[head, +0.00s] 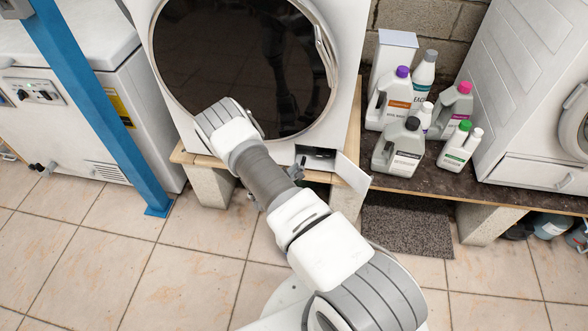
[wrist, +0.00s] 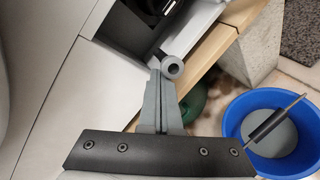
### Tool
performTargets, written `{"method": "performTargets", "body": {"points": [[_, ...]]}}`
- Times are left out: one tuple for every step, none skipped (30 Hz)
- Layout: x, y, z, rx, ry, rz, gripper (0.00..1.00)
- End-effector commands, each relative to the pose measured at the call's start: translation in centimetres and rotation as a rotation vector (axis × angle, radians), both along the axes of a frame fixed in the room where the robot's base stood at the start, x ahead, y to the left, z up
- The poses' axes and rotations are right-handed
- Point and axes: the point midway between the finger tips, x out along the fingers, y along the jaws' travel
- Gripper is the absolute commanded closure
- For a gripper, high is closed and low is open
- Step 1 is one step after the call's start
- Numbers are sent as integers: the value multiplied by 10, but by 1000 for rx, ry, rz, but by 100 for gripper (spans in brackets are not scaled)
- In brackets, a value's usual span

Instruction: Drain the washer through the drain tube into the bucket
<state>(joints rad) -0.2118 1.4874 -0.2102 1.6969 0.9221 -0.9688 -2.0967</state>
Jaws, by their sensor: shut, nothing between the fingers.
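The white washer (head: 345,100) with a dark round door stands on a raised plinth. Its small lower hatch (head: 316,154) is open, with the flap (head: 352,172) swung out to the right. In the wrist view, a short grey tube end (wrist: 172,67) with a round hole sticks out by the hatch opening; it looks like the drain tube. My gripper (wrist: 160,82) is shut and empty, its tips right at this tube end; I cannot tell if they touch. A blue bucket (wrist: 235,115) stands on the floor at the right in the wrist view; the head view does not show it.
The plinth has a wooden board (wrist: 215,45) on pale blocks (head: 213,186). A partly hidden green object (wrist: 191,103) lies beyond my fingers. Several detergent bottles (head: 398,148) stand on the dark shelf at right. A blue post (head: 95,95) rises at left. Tiled floor in front is open.

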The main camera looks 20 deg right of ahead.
Motion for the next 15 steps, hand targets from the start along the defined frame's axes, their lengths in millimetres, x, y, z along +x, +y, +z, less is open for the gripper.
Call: {"method": "performTargets", "body": {"points": [[2, -1, 7, 18, 25, 1, 100], [3, -1, 9, 29, 43, 1, 100], [4, -2, 11, 43, 65, 2, 100], [4, -2, 12, 55, 83, 2, 100], [5, -2, 13, 66, 99, 2, 100], [6, -3, 15, 80, 120, 2, 100], [6, -4, 16, 91, 136, 2, 100], [7, -4, 17, 101, 152, 2, 100], [8, -5, 19, 116, 174, 1, 100], [9, -5, 20, 126, 189, 2, 100], [10, -5, 21, 135, 203, 2, 100], [10, -6, 22, 148, 222, 3, 100], [11, -7, 23, 157, 236, 2, 100], [11, -7, 23, 167, 249, 2, 100], [13, -8, 25, 177, 264, 2, 100]]}}
